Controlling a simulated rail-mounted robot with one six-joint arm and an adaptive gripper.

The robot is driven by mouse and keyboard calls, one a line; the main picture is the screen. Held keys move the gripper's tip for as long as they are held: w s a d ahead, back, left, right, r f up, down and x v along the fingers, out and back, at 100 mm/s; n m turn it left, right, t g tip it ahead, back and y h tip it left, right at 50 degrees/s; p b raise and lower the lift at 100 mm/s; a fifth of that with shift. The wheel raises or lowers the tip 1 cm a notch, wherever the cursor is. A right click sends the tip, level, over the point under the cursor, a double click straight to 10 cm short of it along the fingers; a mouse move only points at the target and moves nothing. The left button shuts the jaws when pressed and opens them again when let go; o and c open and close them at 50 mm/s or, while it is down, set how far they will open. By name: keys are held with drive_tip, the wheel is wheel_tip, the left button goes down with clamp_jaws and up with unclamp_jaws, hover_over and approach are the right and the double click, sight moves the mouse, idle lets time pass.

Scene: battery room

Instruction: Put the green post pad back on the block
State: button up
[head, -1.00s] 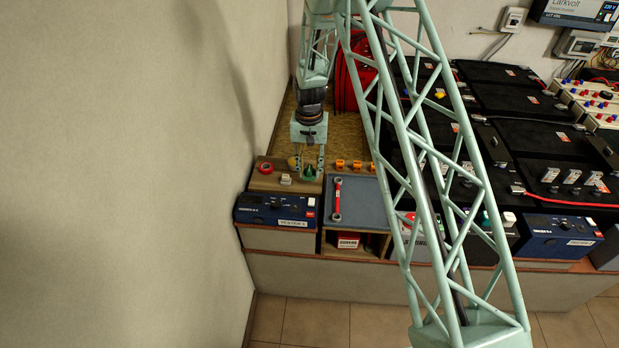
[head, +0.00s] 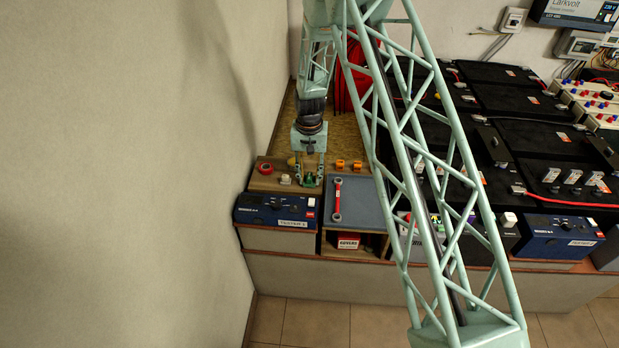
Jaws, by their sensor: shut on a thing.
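The small green post pad (head: 308,180) is between the fingers of my gripper (head: 309,183), which is shut on it. My gripper points down over the right end of the brown wooden block (head: 262,183) at the left of the bench. The pad is low, close to the block's top. I cannot tell from this view whether it touches the block. The fingers partly cover the pad.
A red ring (head: 265,168), a small white piece (head: 285,179) and a yellow piece (head: 292,162) are left of my gripper. A blue tester (head: 276,210) stands in front.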

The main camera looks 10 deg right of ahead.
sight(310, 176)
drive_tip(key=shift+f, duration=0.15)
drive_tip(key=o, duration=0.8)
wheel_tip(310, 176, up, 12)
drive_tip(key=p, duration=0.2)
idle(0.3)
drive_tip(key=shift+r, duration=0.3)
idle(0.6)
